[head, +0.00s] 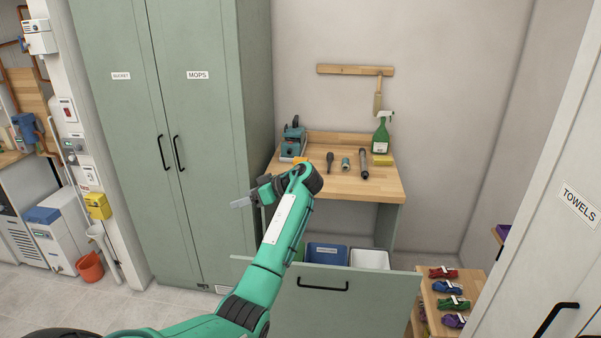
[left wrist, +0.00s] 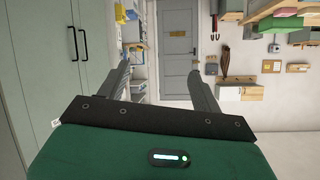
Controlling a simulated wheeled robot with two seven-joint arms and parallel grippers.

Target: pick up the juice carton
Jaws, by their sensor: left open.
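I cannot make out a juice carton in either view. A small orange patch (head: 300,161) shows on the wooden table just behind my left wrist; most of it is hidden and I cannot tell what it is. My left gripper (head: 240,203) is in front of the green cabinet, left of the table, pointing left. In the left wrist view its two fingers (left wrist: 160,78) are apart with nothing between them, facing a distant grey door (left wrist: 182,85). My right gripper is in neither view.
The wooden table (head: 375,187) holds a green spray bottle (head: 382,135), a yellow sponge (head: 382,160) and several tools. A tall green cabinet (head: 205,120) stands left.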

